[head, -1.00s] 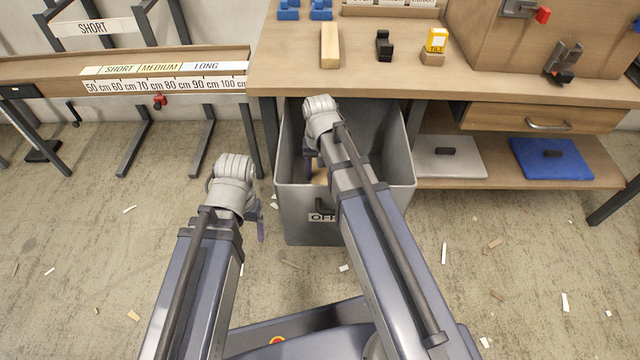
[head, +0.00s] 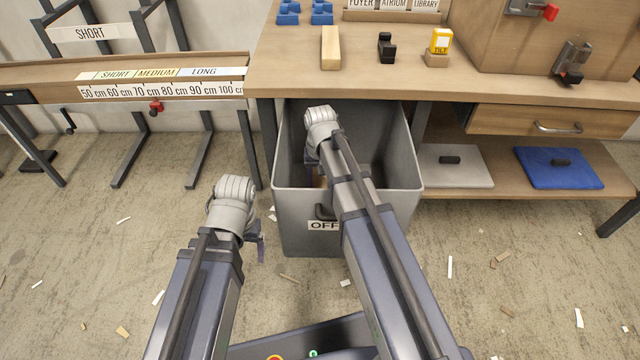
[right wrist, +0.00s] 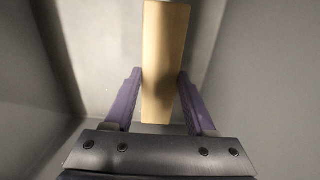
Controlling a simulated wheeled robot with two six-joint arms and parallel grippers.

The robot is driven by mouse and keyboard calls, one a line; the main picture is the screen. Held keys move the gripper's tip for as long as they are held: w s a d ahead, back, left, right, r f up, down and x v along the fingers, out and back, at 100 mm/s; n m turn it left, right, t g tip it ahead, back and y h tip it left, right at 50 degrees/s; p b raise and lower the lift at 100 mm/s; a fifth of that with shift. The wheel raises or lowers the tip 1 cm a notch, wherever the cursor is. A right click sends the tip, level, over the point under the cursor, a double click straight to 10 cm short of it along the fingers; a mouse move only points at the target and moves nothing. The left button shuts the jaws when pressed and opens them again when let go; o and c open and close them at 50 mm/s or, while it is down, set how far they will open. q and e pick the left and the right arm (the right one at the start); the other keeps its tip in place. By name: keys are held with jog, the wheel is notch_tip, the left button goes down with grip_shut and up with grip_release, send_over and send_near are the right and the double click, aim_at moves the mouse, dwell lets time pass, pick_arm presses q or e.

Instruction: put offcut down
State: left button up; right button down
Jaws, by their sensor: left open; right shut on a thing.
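The offcut (right wrist: 163,60) is a pale wooden block, seen in the right wrist view. My right gripper (right wrist: 158,100) is shut on it, with a purple finger on each side. In the head view this gripper (head: 314,165) is inside the grey offcut bin (head: 300,222), mostly hidden by my own arm; only a bit of the wood shows. The bin's grey walls surround the block in the wrist view; whether it touches the bottom cannot be told. My left gripper (head: 258,243) hangs open over the floor, left of the bin.
The workbench (head: 400,82) stands behind the bin, with another wooden block (head: 331,47), a black holder (head: 387,47) and a yellow tilt gauge (head: 439,43) on it. A measuring rail (head: 160,82) is at left. Small scraps lie on the floor.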

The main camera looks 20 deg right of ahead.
aim_at(320, 185)
jog(key=shift+f+b, duration=0.55)
jog(key=shift+b, duration=0.05)
jog(key=shift+c, duration=1.2)
grip_release()
jog(key=shift+r, duration=0.15)
notch_tip(320, 185, up, 13)
jog(key=p, duration=1.3)
